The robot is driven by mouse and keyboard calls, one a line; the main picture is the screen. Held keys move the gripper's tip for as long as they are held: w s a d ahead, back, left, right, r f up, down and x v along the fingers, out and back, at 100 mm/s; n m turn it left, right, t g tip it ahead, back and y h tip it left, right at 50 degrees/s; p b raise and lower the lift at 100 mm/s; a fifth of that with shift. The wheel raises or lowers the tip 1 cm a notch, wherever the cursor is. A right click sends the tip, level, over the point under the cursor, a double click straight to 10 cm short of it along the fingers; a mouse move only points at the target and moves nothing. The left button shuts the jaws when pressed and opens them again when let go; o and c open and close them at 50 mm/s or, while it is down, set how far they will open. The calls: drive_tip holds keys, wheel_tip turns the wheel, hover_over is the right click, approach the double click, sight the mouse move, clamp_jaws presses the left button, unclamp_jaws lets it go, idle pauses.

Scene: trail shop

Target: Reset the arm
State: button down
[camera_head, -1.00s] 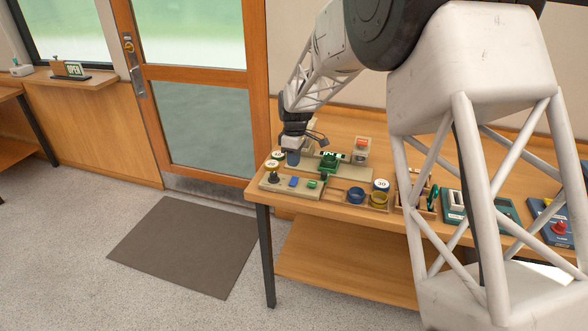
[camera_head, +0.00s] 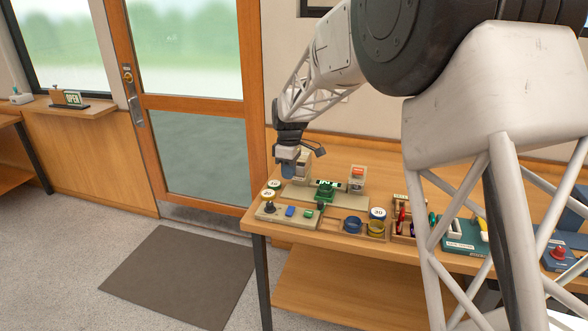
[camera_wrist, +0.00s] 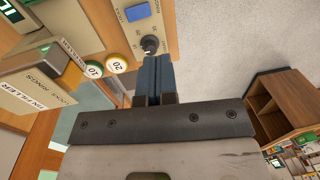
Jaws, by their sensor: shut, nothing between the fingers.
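My gripper (camera_head: 289,170) is above the left end of the workbench, pointing down, over the beige panel. In the wrist view its two blue fingers (camera_wrist: 158,76) are pressed together with nothing between them. The beige panel (camera_head: 300,221) carries a black knob (camera_head: 270,208), a blue button (camera_head: 290,211) and a green button (camera_head: 308,213). In the wrist view the black knob (camera_wrist: 150,44) lies just beyond the fingertips, and I cannot tell the gap between them.
Round labels marked 10 (camera_wrist: 93,69) and 20 (camera_wrist: 116,63) are close to the fingers. The door (camera_head: 195,100) and floor mat (camera_head: 180,275) are left; air there is free.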

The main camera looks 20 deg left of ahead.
drive_tip(key=s+d+r+m+t, duration=0.1)
drive_tip(key=s+d+r+m, duration=0.25)
drive_tip(key=s+d, duration=0.4)
drive_tip(key=s+d+r+m, duration=0.3)
drive_tip(key=s+d+r, duration=0.15)
drive_tip(key=d, duration=0.65)
drive_tip(key=s+d+r+m+t, duration=0.1)
drive_tip(key=s+d+r+m, duration=0.3)
drive_tip(key=d, duration=0.6)
drive_tip(key=s+d+f+m, duration=0.1)
drive_tip(key=s+d+m, duration=0.1)
drive_tip(key=s+d, duration=0.3)
drive_tip(key=s+d+f+m+t, duration=0.1)
drive_tip(key=s+d+m, duration=0.2)
drive_tip(key=s, duration=1)
drive_tip(key=s+d+f+m, duration=0.1)
drive_tip(key=s+d+m, duration=0.1)
drive_tip(key=s+d, duration=0.5)
drive_tip(key=shift+s+d+f+m+t, duration=0.25)
drive_tip(key=shift+s+m+t, duration=0.15)
drive_tip(key=shift+s, duration=0.8)
